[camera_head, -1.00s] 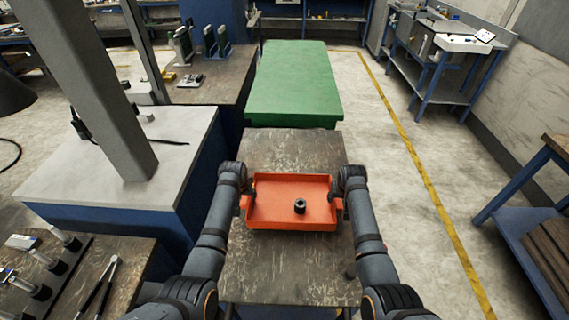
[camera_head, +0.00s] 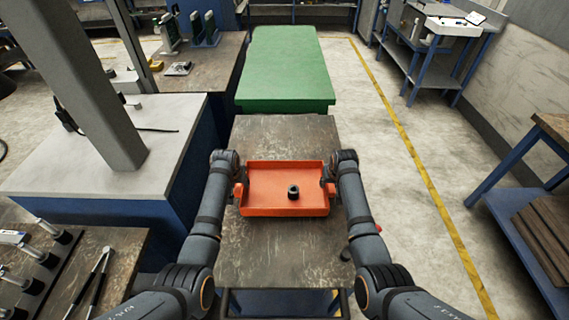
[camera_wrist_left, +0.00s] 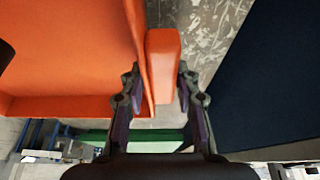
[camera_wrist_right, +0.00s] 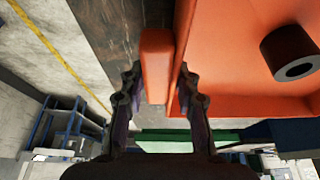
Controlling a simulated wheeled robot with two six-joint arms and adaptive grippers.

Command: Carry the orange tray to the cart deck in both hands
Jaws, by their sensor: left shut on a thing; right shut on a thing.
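The orange tray (camera_head: 262,208) is a shallow rectangular box above or on a worn brown tabletop (camera_head: 262,262); I cannot tell whether it touches. A short black ring-shaped part (camera_head: 293,191) stands inside it, right of centre. My left gripper (camera_head: 239,190) is shut on the tray's left handle, which shows between the fingers in the left wrist view (camera_wrist_left: 162,62). My right gripper (camera_head: 331,188) is shut on the right handle, seen in the right wrist view (camera_wrist_right: 156,60). The tray looks level. A green flat top (camera_head: 283,70) lies beyond the table, empty; it may be the cart deck.
A grey-topped blue bench (camera_head: 105,172) with a thick grey post (camera_head: 95,85) stands close on the left. A workbench with tools (camera_head: 110,255) is at the lower left. A blue-legged wooden bench (camera_head: 530,170) is at the right. Floor is clear along the yellow line (camera_head: 420,165).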

